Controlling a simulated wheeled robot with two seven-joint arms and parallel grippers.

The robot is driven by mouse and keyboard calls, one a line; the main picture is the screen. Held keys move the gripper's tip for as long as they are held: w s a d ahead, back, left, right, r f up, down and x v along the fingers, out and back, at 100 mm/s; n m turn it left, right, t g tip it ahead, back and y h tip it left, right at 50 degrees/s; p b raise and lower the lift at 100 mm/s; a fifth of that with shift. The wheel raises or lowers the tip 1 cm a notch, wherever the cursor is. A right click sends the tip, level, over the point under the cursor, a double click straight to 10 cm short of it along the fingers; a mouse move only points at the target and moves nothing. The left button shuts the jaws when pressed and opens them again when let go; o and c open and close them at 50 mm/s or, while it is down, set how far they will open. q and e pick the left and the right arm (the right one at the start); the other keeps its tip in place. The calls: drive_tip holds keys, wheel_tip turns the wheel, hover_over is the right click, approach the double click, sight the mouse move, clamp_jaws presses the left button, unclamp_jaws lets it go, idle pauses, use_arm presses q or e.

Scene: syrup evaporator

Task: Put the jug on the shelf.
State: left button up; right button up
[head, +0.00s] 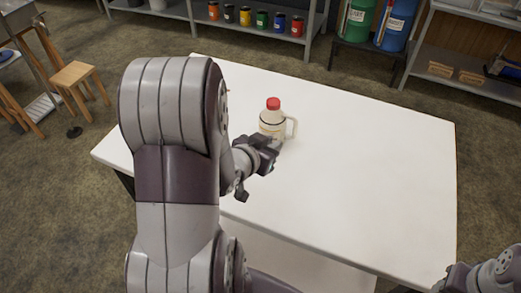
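The jug (270,124) is cream-coloured with a red cap, a dark band and a handle on its right side. It stands upright on the white table (345,170), towards the back. My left gripper (268,151) is dark and sits just in front of the jug, overlapping its lower part in the picture. I cannot tell whether it touches the jug or how far its fingers are apart. My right arm (490,276) shows only in part at the bottom right corner, and its fingers are not clear. A grey shelf (255,29) stands behind the table.
Several small coloured cans (262,19) line the back shelf. A green drum (358,20) and a blue drum (395,25) stand right of it. Another shelf (465,82) is at the far right. A wooden stool (78,74) stands at left. The table's right half is clear.

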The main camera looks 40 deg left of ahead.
sight(294, 132)
use_arm(q)
drive_tip(key=shift+t, duration=0.5)
drive_tip(key=x, duration=0.4)
drive_tip(key=b+x, duration=0.1)
drive_tip(key=x, duration=0.3)
drive_tip(key=b+x, duration=0.1)
drive_tip(key=x, duration=0.3)
drive_tip(key=shift+w+d+f, duration=0.1)
drive_tip(key=shift+w+f, duration=0.15)
drive_tip(key=shift+f, duration=0.15)
drive_tip(key=shift+s, duration=0.1)
use_arm(e)
wheel_tip(294, 132, down, 4)
drive_tip(key=shift+s+d+r, duration=0.1)
drive_tip(key=shift+r, duration=0.15)
use_arm(q)
clamp_jaws()
